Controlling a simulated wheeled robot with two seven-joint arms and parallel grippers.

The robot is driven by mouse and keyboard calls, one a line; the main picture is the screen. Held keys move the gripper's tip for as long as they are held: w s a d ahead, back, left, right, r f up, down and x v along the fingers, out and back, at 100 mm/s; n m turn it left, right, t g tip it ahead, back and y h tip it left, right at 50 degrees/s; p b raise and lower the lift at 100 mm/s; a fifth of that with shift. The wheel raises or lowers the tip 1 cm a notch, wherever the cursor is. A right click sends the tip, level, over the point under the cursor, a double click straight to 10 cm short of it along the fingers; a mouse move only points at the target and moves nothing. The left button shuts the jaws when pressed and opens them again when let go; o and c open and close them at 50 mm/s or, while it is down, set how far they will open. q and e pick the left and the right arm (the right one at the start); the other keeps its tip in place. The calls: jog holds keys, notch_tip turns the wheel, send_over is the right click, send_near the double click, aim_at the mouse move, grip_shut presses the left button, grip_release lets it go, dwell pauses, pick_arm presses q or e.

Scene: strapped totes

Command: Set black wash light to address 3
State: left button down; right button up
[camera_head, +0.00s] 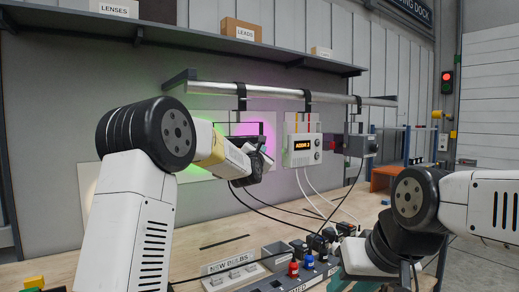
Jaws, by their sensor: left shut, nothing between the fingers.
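A dark fixture (262,142), probably the black wash light, hangs from the pipe and is mostly hidden by my left gripper (264,162). The gripper is shut with nothing in it, right in front of the fixture; I cannot tell whether they touch. A white box (302,155) hangs to the right, and its orange display (302,143) appears to read ADDR 3. A grey-black fixture (360,145) hangs further right. My right arm comes in at the lower right; its fingers cannot be made out among the dark plugs.
The metal pipe (280,93) runs under a shelf (190,42) with boxes. Cables hang down to the bench (200,240). A strip with red and blue knobs (300,277), a tray labelled NEW BULBS (232,277) and dark plugs (318,243) stand at the front.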

pick_arm(q)
jog(key=shift+s+d, duration=0.75)
jog(key=shift+s, duration=0.3)
jog(key=shift+s+d, duration=0.7)
jog(key=shift+s, duration=0.3)
dwell(0.6)
jog(key=shift+d, duration=0.1)
dwell(0.4)
jog(key=s+d, duration=0.2)
jog(key=s, duration=0.1)
dwell(0.5)
jog(key=w+a, duration=0.5)
jog(key=w, duration=0.2)
dwell(0.3)
jog(key=shift+w, duration=0.1)
dwell(1.9)
